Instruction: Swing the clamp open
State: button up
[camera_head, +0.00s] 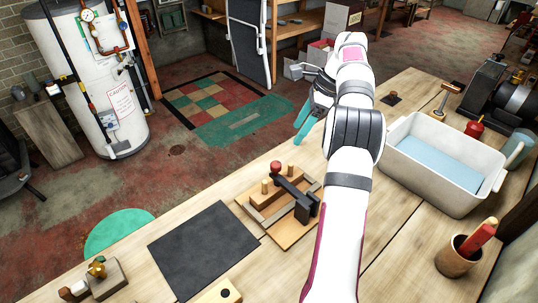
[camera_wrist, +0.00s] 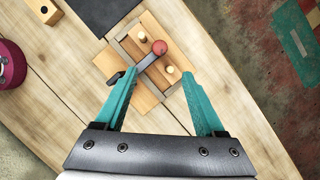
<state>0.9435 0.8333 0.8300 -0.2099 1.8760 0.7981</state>
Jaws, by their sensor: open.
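The clamp (camera_head: 297,191) is a dark arm with a red ball knob (camera_head: 275,167) at one end and a dark pivot block at the other. It lies across a wooden fixture (camera_head: 260,217) with two light pegs, on the bench. In the wrist view the clamp arm (camera_wrist: 146,62) runs slantwise between the pegs, with its red knob (camera_wrist: 159,47) at the upper end. My gripper (camera_wrist: 168,82) has teal fingers spread wide and holds nothing. In the wrist view the fingers frame the lower part of the fixture. In the head view my gripper (camera_head: 306,122) is raised beyond the fixture, apart from it.
A black mat (camera_head: 204,250) lies left of the fixture. A white basin (camera_head: 440,165) and a brown cup with a red-handled tool (camera_head: 463,255) stand on the right. A wooden block with a brass fitting (camera_head: 98,275) is at the front left.

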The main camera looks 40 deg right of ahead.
aim_at(277, 163)
jog(key=x, duration=1.4)
jog(key=shift+r, duration=0.1)
grip_shut()
dwell(0.6)
